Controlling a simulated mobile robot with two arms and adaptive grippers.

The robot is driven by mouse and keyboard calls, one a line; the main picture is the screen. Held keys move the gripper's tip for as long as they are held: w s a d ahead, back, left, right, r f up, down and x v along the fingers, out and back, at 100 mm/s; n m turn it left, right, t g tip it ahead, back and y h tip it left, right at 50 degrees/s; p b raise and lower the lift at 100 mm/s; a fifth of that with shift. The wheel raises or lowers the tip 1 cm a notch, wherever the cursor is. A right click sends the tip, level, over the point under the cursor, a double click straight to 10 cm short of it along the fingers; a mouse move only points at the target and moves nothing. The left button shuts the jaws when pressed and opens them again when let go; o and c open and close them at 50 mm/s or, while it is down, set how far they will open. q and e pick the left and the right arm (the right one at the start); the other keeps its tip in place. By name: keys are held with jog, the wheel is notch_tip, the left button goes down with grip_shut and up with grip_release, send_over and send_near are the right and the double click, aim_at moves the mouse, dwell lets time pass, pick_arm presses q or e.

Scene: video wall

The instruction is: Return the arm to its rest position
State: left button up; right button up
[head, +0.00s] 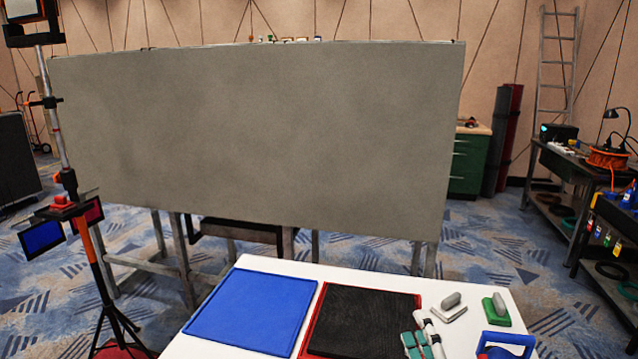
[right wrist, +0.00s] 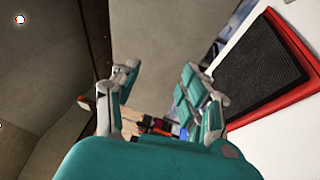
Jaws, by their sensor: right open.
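My right gripper (head: 421,333) shows at the bottom of the head view, with teal and white fingers, in front of the white table's near part. In the right wrist view the right gripper (right wrist: 158,88) has its two fingers spread apart with nothing between them. The rest of the right arm is out of the head view. My left arm and left gripper do not show in either view.
The white table (head: 330,272) holds a blue panel (head: 252,311), a black panel in a red tray (head: 365,316), a green handled tool (head: 495,311) and a blue-handled item (head: 508,341). A large grey wall board (head: 260,135) stands behind. A tripod stand (head: 90,250) is at left.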

jog(key=s+d+f+m+g+h, duration=0.2)
jog(key=s+d+f+m+g, duration=0.15)
jog(key=s+f+m, duration=0.35)
jog(key=s+d+f+m+g+h, duration=0.2)
jog(key=f+m+g, duration=0.3)
jog(key=f, duration=0.4)
jog(key=s+a+f+m+g+y, duration=0.1)
jog(key=s+f+m+g, duration=0.25)
jog(key=s, duration=0.45)
jog(key=s+a+f+m+g, duration=0.1)
jog(key=s+f+m+g, duration=0.3)
jog(key=s, duration=0.4)
notch_tip(320, 180, down, 24)
jog(key=s+n+g+p, duration=0.1)
jog(key=s+n+p, duration=0.1)
jog(key=s+d+f+g+p, duration=0.1)
jog(key=s+d+f+p, duration=0.1)
jog(key=s+f, duration=1.3)
jog(key=shift+s+d, duration=0.35)
jog(key=shift+d, duration=0.05)
